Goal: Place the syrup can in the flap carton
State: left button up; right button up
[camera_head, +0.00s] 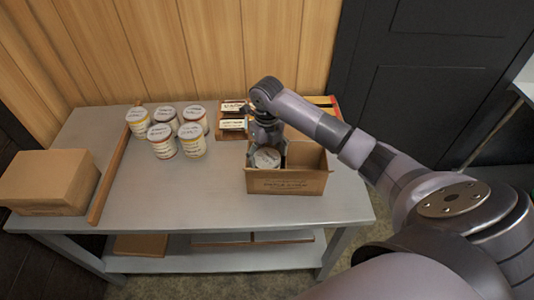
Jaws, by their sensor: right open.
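The flap carton (287,183) is an open brown cardboard box with dark print on its front, near the right end of the grey table. A syrup can (267,158) with a pale lid is inside it, toward the left side; its lower part is hidden by the carton's front wall. My right gripper (267,150) points down over this can, its fingers open and spread around the lid. Whether the fingers touch the can is too small to tell. Several similar cans (179,131) stand in a group left of the centre. My left gripper is not in view.
A closed cardboard box (48,181) sits at the table's left end, beside a wooden strip (113,170). Small labelled boxes (233,117) stand behind the carton. The front middle of the table (185,195) is clear. A wooden wall rises behind.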

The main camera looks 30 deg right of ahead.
notch_tip(320, 180, up, 12)
jog(key=b, duration=0.3)
dwell(0.5)
